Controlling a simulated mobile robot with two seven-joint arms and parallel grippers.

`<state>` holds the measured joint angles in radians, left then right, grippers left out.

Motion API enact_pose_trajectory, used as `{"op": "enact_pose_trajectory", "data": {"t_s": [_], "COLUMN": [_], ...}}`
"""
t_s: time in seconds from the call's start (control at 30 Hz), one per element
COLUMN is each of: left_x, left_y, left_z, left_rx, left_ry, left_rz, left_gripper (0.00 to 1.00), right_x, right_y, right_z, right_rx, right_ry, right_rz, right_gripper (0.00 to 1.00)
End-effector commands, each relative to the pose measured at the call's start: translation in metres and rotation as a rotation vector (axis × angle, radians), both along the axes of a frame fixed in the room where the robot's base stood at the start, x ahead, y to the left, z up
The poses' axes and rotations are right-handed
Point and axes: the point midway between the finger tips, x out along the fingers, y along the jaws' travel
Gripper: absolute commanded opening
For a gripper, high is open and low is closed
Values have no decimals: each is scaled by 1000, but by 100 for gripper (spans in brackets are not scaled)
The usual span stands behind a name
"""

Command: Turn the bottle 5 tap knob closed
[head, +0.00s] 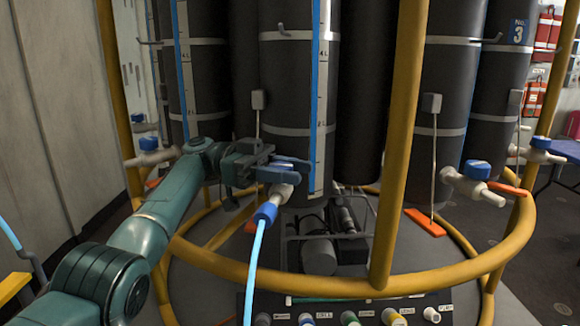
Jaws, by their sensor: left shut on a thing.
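A dark grey bottle (284,85) stands in the middle of the rosette, with a scale strip and a blue level tube on its front. Its number does not show. A white tap (281,191) sits low on this bottle, with a blue fitting (266,213) and a light blue hose (254,265) hanging from it. My left gripper (288,173) is at this tap, shut on its blue knob. The fingers hide most of the knob, so its angle cannot be told. My right gripper is out of view.
Yellow frame tubes (402,140) and a yellow ring (345,287) stand around the bottles. Other taps with blue knobs (477,170) show at right and left. A panel with coloured knobs (349,318) is at the bottom. A wall is at left.

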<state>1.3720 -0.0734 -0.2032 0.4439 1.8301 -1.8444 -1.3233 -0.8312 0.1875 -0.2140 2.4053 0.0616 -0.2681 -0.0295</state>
Motion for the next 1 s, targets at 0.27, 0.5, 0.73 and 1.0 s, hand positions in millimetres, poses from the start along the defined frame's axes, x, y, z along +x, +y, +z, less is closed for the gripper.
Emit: {"op": "enact_pose_trajectory", "data": {"t_s": [0.27, 0.5, 0.73, 1.0], "left_x": [-1, -1, -1, -1], "left_y": [0, 0, -1, 0], "left_z": [-1, -2, -2, -2], "left_rx": [4, 4, 5, 3], "left_ry": [0, 1, 2, 1], "left_rz": [-32, -38, -39, -37], "left_gripper": [16, 16, 16, 56], "right_x": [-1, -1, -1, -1], "right_y": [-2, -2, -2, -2], "right_z": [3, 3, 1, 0], "right_rx": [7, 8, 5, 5], "right_ry": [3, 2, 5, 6], "right_rz": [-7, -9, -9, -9], "right_gripper": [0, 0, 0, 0]}}
